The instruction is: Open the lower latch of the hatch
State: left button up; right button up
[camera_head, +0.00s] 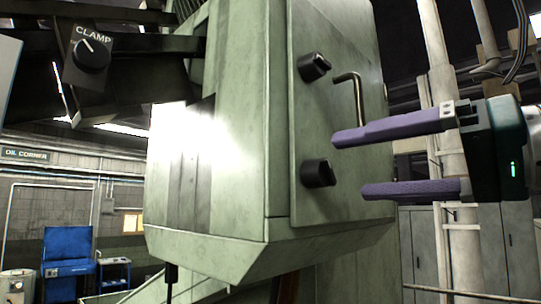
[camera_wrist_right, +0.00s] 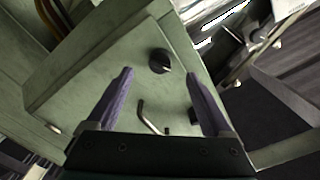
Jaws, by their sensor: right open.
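The hatch (camera_head: 340,120) is a pale green plate on the side of the machine. It carries two black knob latches: the upper latch (camera_head: 314,67) and the lower latch (camera_head: 318,173). A bent metal handle (camera_head: 357,95) sits beside the upper latch. My right gripper (camera_head: 350,164) is open and empty, its purple fingers pointing left towards the lower latch, which shows just left of the fingertips. In the right wrist view, a black knob (camera_wrist_right: 160,61) lies between and beyond the fingertips. The handle (camera_wrist_right: 152,117) and another knob, partly hidden by a finger, are nearer. My left gripper is not in view.
A dark panel with a CLAMP dial (camera_head: 91,54) hangs at the upper left. A vertical pipe (camera_head: 441,110) and grey cabinets stand behind my right gripper. A blue bench (camera_head: 68,260) is far off at the lower left.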

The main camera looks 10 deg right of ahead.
aim_at(332, 172)
jog(key=shift+n, duration=0.4)
jog(key=p+x, duration=0.1)
jog(key=x, duration=0.4)
jog(key=shift+s+f+n, duration=0.1)
jog(key=shift+n, duration=1.6)
jog(key=shift+n+p, duration=0.45)
jog(key=shift+n, duration=1.35)
grip_shut()
